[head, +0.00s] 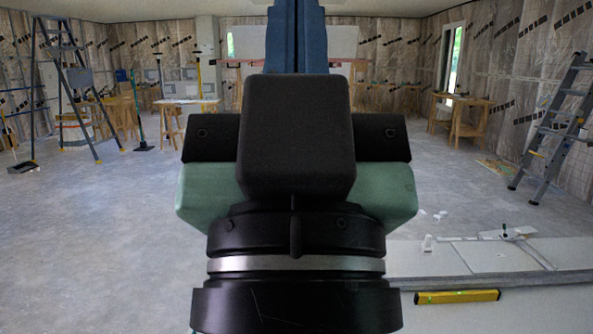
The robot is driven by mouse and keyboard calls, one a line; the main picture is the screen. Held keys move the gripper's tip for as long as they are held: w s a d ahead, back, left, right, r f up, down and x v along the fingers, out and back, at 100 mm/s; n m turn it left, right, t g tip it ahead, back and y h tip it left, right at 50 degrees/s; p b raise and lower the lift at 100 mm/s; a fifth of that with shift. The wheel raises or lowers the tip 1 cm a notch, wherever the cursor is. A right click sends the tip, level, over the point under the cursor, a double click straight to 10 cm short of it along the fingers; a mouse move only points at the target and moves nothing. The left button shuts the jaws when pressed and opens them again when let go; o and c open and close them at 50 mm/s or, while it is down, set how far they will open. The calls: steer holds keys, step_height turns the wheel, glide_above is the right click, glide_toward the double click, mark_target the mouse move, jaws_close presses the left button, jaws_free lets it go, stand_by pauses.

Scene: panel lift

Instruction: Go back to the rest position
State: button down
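A large black and green tool end with a silver ring, part of my own arm, fills the middle of the head view. I cannot make out any fingertips of my gripper, so its opening and anything it might hold are hidden. Pale panels (463,258) lie flat at the lower right, beside my arm in the picture. I see no contact between them and my arm.
A yellow level (457,297) is at the lower right, below the panel edge. A stepladder (66,90) stands at the left and another ladder (553,130) leans at the right. Wooden sawhorses (460,117) stand farther back. The grey floor (100,230) at left is clear.

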step_height(320, 180, up, 18)
steer(key=p, duration=1.5)
steer(key=shift+p, duration=0.3)
